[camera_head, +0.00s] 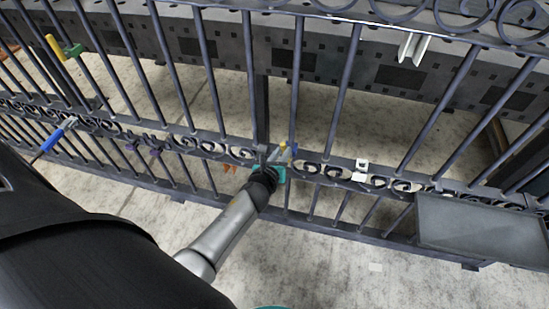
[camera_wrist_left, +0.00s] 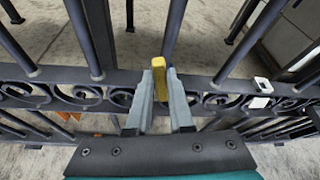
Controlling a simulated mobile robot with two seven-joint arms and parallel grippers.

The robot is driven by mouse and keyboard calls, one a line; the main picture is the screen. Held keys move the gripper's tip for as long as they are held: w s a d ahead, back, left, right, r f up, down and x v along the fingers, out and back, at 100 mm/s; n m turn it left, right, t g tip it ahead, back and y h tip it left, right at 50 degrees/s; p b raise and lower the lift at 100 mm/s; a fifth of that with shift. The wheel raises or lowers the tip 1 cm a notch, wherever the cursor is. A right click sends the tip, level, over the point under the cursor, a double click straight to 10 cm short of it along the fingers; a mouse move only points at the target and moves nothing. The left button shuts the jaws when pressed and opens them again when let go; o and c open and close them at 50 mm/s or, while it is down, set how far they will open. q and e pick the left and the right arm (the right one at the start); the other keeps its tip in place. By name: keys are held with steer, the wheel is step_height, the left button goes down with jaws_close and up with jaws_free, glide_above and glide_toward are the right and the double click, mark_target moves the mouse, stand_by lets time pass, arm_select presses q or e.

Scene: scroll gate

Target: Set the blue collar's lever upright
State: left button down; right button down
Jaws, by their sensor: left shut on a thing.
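My left gripper (camera_head: 283,152) reaches the gate's scrolled middle rail near the centre of the head view. In the left wrist view its two grey fingers (camera_wrist_left: 160,95) are closed around a short yellow lever (camera_wrist_left: 159,76), whose end shows between the fingertips. The yellow lever (camera_head: 283,146) also shows as a small spot in the head view. A bit of blue, probably the blue collar (camera_head: 295,151), shows just right of the fingertips. Most of the collar is hidden by the gripper, and the lever's exact tilt is unclear. My right gripper is not in view.
A white fitting (camera_head: 361,170) is on the rail right of my gripper. A grey tray (camera_head: 480,230) hangs at the lower right. Gate bars surround the gripper.

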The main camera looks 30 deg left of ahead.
arm_select(q)
steer(key=shift+w+d+m+g+y, duration=0.15)
steer(key=shift+d+m+g+y, duration=0.15)
steer(key=shift+d+m+y, duration=0.45)
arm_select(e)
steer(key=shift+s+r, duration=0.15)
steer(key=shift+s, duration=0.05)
arm_select(q)
steer(key=shift+a+m, duration=0.1)
steer(key=shift+m, duration=0.15)
steer(key=c, duration=0.8)
jaws_free()
steer(key=p+v, duration=0.5)
steer(key=v, duration=1)
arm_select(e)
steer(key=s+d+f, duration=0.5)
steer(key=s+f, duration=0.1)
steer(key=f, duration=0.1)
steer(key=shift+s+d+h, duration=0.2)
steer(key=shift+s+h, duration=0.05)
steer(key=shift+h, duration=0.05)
